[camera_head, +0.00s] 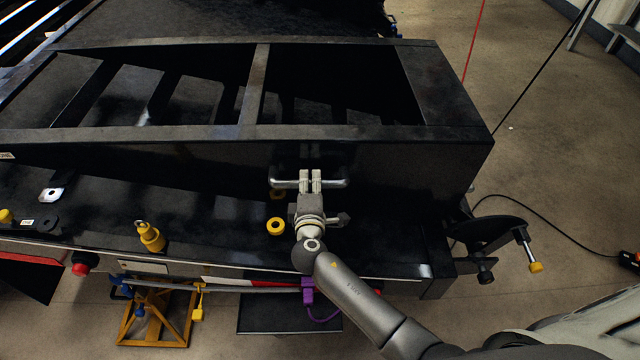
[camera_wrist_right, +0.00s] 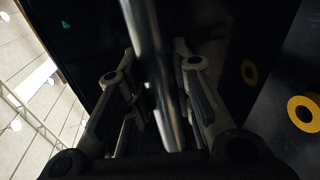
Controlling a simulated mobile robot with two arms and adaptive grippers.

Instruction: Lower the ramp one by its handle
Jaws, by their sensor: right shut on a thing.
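The ramp (camera_head: 385,165) is a black metal frame with open bays, lying across the trailer in the head view. Its handle (camera_head: 337,184) is a silver bar on the ramp's near side face. My right gripper (camera_head: 310,181) is shut on the middle of the handle, with bar showing on both sides of the fingers. In the right wrist view the handle (camera_wrist_right: 150,60) runs between the two fingers (camera_wrist_right: 160,95), close to the dark ramp face. My left gripper is in neither view.
Yellow rings (camera_head: 276,226) and a yellow fitting (camera_head: 150,237) sit on the trailer deck. A crank with a yellow knob (camera_head: 536,267) sticks out at the right corner. A yellow jack stand (camera_head: 160,315) stands below the near edge. Floor at the right is mostly clear, with a cable.

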